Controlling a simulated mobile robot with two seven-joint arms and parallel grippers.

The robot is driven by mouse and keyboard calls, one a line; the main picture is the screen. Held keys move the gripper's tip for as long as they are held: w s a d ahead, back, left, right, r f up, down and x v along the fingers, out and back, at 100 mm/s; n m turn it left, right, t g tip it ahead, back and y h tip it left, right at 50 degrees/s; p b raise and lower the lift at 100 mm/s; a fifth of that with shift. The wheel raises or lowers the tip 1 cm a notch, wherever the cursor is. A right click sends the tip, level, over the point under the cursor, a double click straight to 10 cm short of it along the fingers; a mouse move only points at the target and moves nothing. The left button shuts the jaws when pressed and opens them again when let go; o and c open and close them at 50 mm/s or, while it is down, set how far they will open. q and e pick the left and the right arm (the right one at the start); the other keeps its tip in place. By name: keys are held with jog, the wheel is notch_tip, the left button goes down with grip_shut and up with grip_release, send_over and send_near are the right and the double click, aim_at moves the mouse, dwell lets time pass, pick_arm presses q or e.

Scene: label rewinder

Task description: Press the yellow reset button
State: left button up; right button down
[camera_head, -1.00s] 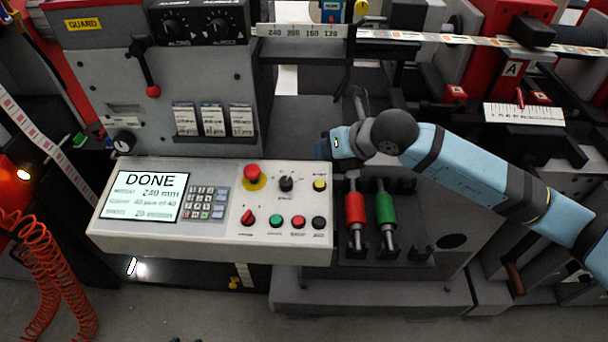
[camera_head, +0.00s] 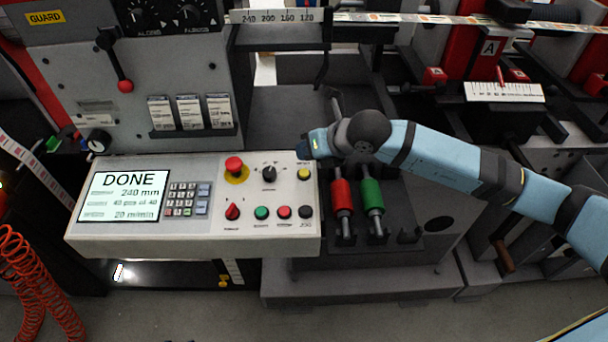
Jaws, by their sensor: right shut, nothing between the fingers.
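The yellow reset button (camera_head: 304,174) is a small round button at the upper right corner of the light control panel (camera_head: 140,238). My right arm reaches in from the right. Its light-blue wrist and right gripper (camera_head: 306,148) are just above and behind the button in the picture. A dark part at the end of the wrist is close to the button, but a gap still shows between them. The fingers are mostly hidden by the wrist; the gripper is shut and empty. My left gripper is not in view.
A red emergency-stop button (camera_head: 234,165), a black selector (camera_head: 269,174) and a row of buttons sit nearby. The screen (camera_head: 125,196) reads DONE. Red (camera_head: 341,197) and green (camera_head: 372,195) handled tools stand right of the panel, below my arm.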

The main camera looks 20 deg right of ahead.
aim_at(306, 173)
jog(key=f, duration=0.1)
jog(key=f+b, duration=0.2)
jog(key=shift+w+d+f, duration=0.1)
jog(key=shift+w+f, duration=0.2)
dwell(0.6)
dwell(0.6)
dwell(0.6)
jog(key=shift+f+b, duration=0.5)
jog(key=shift+b, duration=0.25)
